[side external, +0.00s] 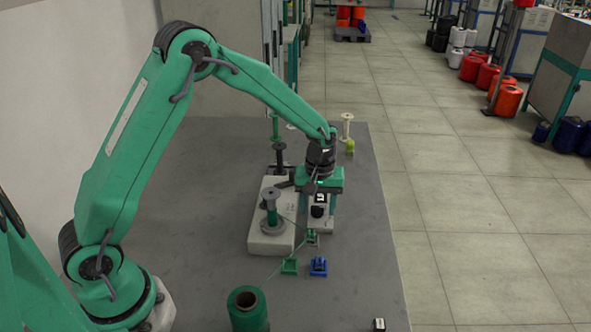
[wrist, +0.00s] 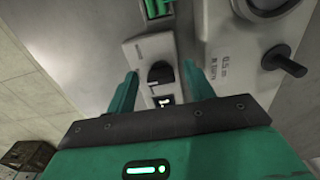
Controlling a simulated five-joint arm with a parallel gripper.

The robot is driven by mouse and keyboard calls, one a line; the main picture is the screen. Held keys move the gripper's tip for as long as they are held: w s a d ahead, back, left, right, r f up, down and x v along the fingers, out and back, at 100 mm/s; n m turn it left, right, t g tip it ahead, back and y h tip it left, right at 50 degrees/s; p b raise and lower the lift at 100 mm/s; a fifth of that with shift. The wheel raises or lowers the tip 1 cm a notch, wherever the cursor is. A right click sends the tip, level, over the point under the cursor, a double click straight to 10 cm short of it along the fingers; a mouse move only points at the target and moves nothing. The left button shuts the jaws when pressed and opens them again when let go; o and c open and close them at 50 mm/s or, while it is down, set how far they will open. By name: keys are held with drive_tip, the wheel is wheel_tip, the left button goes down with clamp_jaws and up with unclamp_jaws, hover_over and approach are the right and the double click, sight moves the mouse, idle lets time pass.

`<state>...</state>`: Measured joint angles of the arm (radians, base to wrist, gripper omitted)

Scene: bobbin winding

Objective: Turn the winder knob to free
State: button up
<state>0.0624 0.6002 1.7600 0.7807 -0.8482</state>
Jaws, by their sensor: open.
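The winder (side external: 272,243) is a pale block on the grey table, with a grey-flanged green bobbin (side external: 271,215) on it. Its knob (side external: 318,211) is black and sits on a small pale panel (side external: 320,228) at the winder's right. In the wrist view the black knob (wrist: 160,74) lies between and ahead of the two green fingers of my gripper (wrist: 160,85). My gripper (side external: 319,200) points down over the panel, open, with a gap on each side of the knob. A small lit marking (wrist: 165,101) shows below the knob. The knob's exact setting cannot be read.
A green thread cone (side external: 248,308) stands at the table's front. A dark spindle (side external: 280,158) and a cream spool (side external: 347,126) stand behind. The table's right side is mostly clear.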

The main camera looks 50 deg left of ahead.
sight(318, 208)
drive_tip(key=shift+r, duration=0.1)
drive_tip(key=shift+r, duration=3.8)
drive_tip(key=shift+r, duration=0.15)
drive_tip(key=s+a+r+m+t, duration=0.2)
drive_tip(key=s+r+m+t, duration=0.15)
drive_tip(key=s+r, duration=0.8)
drive_tip(key=s+a+r+m+t, duration=0.1)
drive_tip(key=s+m, duration=0.4)
drive_tip(key=s, duration=0.8)
drive_tip(key=shift+s+r+t, duration=0.3)
drive_tip(key=shift+r+t, duration=0.25)
drive_tip(key=shift+m, duration=0.25)
